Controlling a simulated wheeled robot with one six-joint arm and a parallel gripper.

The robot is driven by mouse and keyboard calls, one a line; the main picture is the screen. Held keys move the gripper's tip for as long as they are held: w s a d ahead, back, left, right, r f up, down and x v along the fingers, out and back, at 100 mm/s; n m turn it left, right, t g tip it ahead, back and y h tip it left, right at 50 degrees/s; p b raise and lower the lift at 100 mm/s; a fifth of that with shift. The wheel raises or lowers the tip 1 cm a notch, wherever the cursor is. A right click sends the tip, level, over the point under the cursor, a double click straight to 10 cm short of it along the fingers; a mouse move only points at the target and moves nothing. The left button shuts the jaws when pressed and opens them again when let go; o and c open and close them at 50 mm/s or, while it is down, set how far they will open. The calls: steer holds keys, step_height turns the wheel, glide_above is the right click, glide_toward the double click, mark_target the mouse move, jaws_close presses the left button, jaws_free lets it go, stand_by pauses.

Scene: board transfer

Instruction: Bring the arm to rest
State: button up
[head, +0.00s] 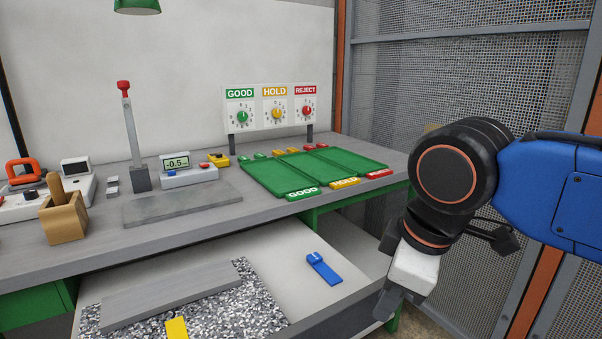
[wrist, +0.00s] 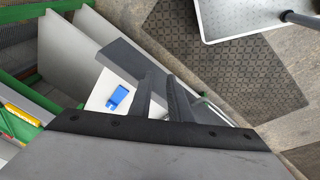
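My gripper (head: 388,303) hangs at the right in the head view, fingers pointing down, in front of the bench's right end and clear of the worktop. My blue and black arm reaches in from the right edge. In the wrist view my gripper's two dark fingers (wrist: 167,76) are close together with no object seen between them. A blue tag-like piece (head: 323,268) lies on the pale lower surface, left of the gripper; it also shows in the wrist view (wrist: 118,97), beyond the fingers.
The bench (head: 270,217) carries a green three-lane tray (head: 262,183), a meter (head: 188,175), a flat grey slab (head: 180,204) and a wooden holder (head: 63,218). Below, a grey bar (head: 165,295) lies on a speckled pad (head: 255,300). A mesh fence (head: 480,80) stands behind my arm.

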steer(key=d+f+m+t+h, duration=0.1)
steer(key=d+f+m, duration=1.1)
steer(key=d, duration=0.3)
steer(key=shift+d+f+t, duration=0.25)
steer(key=shift+f+t, duration=0.15)
steer(key=shift+f, duration=0.25)
